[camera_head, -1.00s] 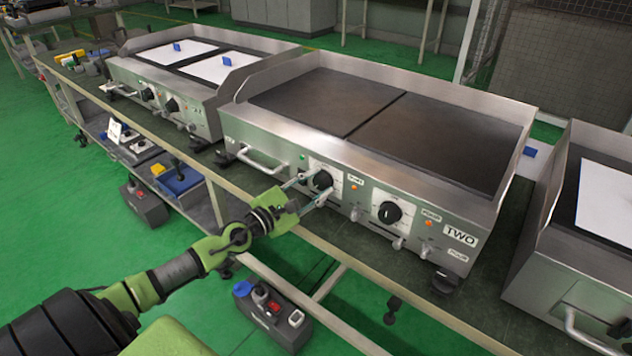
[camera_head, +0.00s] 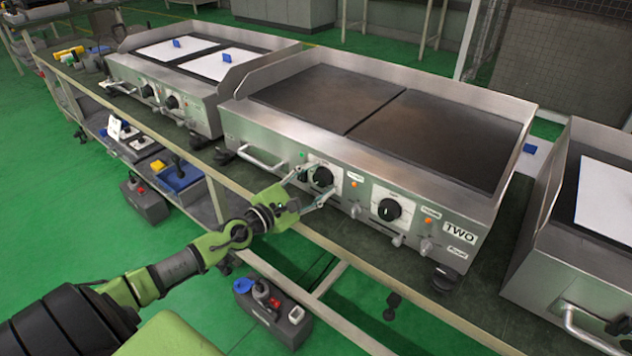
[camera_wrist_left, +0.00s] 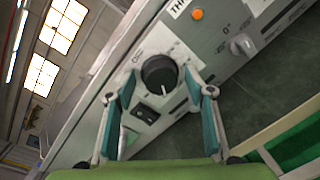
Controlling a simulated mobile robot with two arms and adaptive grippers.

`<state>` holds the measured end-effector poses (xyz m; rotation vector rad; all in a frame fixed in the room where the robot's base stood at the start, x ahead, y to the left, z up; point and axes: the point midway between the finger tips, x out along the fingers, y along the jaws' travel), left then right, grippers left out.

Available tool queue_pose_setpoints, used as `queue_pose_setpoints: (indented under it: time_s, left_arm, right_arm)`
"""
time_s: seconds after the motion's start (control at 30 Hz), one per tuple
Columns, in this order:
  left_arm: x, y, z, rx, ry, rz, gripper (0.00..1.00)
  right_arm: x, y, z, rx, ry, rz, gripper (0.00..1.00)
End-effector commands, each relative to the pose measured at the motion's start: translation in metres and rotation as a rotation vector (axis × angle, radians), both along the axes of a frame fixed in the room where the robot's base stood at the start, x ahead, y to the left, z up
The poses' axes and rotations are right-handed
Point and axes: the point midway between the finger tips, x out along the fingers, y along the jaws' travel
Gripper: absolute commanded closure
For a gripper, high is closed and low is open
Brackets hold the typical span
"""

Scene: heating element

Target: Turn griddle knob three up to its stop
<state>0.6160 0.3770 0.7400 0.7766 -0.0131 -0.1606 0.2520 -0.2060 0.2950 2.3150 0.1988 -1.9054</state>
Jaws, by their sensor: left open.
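The black round knob (camera_head: 321,177) sits on the left part of the middle griddle's front panel, on a white dial plate. In the left wrist view the knob (camera_wrist_left: 158,72) shows a white pointer line, and a sign beginning "TH" is near it. My left gripper (camera_head: 314,186) is open in front of the knob. In the wrist view its two teal-padded fingers (camera_wrist_left: 164,90) stand apart on either side of the knob's lower part. The fingertips seem just short of the knob and hold nothing. My right gripper is not in view.
A bar handle (camera_head: 263,160) juts out left of my gripper. Other griddles stand left (camera_head: 195,85) and right (camera_head: 590,240). Small switches line the panel's lower edge.

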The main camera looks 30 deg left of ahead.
Motion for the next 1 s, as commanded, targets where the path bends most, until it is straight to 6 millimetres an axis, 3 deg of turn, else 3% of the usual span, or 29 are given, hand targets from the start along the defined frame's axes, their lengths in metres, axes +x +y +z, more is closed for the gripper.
queue_pose_setpoints:
  time_s: [0.23,0.7,1.0]
  left_arm:
    - [-0.012,0.002,-0.001,0.001,0.003,0.001,0.51]
    - [-0.082,0.012,0.002,0.003,0.005,0.0,0.51]
    - [-0.112,0.017,0.004,0.001,0.003,0.0,0.51]
  right_arm:
    - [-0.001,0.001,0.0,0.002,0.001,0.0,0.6]
    - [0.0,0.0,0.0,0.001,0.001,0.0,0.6]
    - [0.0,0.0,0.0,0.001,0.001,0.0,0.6]
